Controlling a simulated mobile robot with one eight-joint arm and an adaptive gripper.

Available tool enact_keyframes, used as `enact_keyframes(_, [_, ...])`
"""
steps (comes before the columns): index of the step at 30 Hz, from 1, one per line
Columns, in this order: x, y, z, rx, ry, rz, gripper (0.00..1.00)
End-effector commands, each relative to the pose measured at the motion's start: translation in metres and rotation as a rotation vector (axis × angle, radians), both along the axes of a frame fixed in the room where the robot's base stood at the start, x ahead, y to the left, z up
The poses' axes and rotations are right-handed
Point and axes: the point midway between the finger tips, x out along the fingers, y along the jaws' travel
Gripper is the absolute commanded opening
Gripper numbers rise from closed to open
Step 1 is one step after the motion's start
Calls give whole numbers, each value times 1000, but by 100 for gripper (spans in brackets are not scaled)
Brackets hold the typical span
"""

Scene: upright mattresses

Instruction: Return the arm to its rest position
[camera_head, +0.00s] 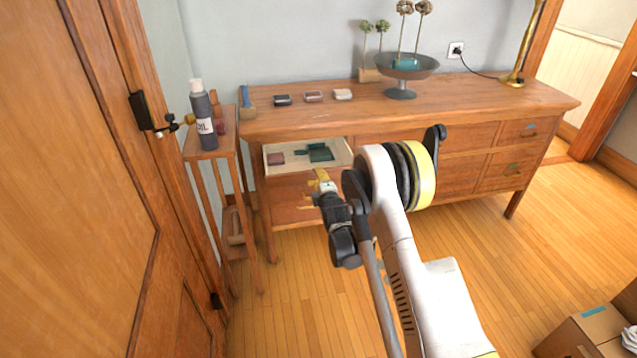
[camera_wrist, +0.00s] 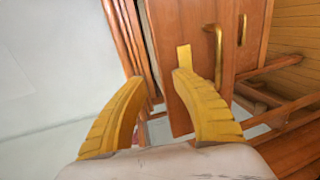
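My gripper (camera_head: 317,188) is at the end of my raised arm, in front of the wooden dresser (camera_head: 450,112) and near the front of its open top-left drawer (camera_head: 338,147). In the wrist view its two yellow fingers (camera_wrist: 160,80) stand apart, with nothing seen between them. A wooden panel with a brass handle (camera_wrist: 218,52) lies beyond the right finger. Whether a finger touches the panel, I cannot tell. My arm hides part of the dresser front.
A narrow wooden stand (camera_head: 227,148) with a dark bottle (camera_head: 203,115) is left of the dresser, beside a wooden door (camera_head: 70,180). A grey bowl (camera_head: 405,68) and several small items top the dresser. A cardboard box (camera_head: 585,335) is at lower right. Floor between is clear.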

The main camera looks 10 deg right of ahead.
Motion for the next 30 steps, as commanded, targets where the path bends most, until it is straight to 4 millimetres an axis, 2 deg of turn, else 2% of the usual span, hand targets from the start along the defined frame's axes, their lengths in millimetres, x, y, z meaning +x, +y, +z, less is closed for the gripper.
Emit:
enact_keyframes(7, [0, 0, 1, 3, 2, -1, 32])
enact_keyframes(10, [-2, 0, 14, 32, 17, -7, 32])
enact_keyframes(14, [-10, 0, 54, 131, 65, -33, 32])
enact_keyframes(17, [-27, -1, 93, 240, 119, -67, 32])
enact_keyframes(21, [-62, -1, 143, 396, 196, -127, 32])
enact_keyframes(23, [-80, -1, 162, 462, 228, -158, 32])
enact_keyframes(27, [-131, -1, 199, 610, 299, -235, 32])
enact_keyframes(30, [-173, -1, 219, 714, 347, -297, 32])
